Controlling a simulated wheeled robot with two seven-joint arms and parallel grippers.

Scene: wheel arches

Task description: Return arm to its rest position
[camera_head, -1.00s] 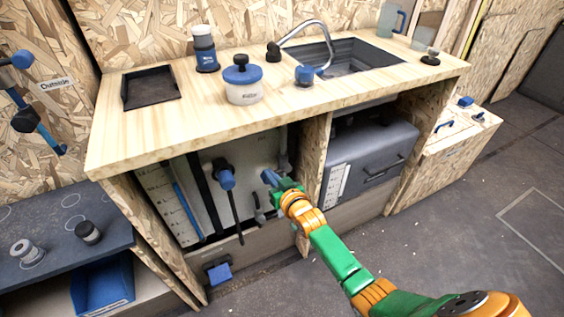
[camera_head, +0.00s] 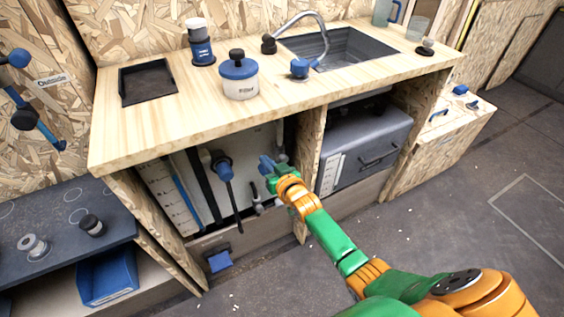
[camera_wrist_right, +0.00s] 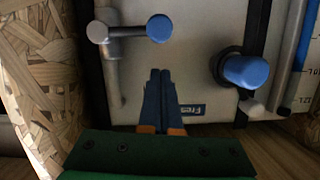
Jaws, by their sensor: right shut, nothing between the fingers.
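My right arm (camera_head: 335,243), green and orange, reaches from the lower right of the head view to the open cabinet under the counter. My right gripper (camera_head: 265,163) is shut and empty at the cabinet front. In the right wrist view its blue fingertips (camera_wrist_right: 159,75) are together, in front of a pale panel with a small blue label. A blue-tipped lever (camera_wrist_right: 159,28) is just above the fingertips, apart from them as far as I can tell. A blue knob (camera_wrist_right: 245,71) is to the right. My left gripper is not in view.
The wooden counter (camera_head: 150,130) overhangs the cabinet, with a pot (camera_head: 240,82), a cup (camera_head: 200,45) and a sink (camera_head: 345,52) on it. A wooden divider (camera_head: 308,150) and a grey box (camera_head: 365,150) are right of the gripper. The floor (camera_head: 440,220) is clear at right.

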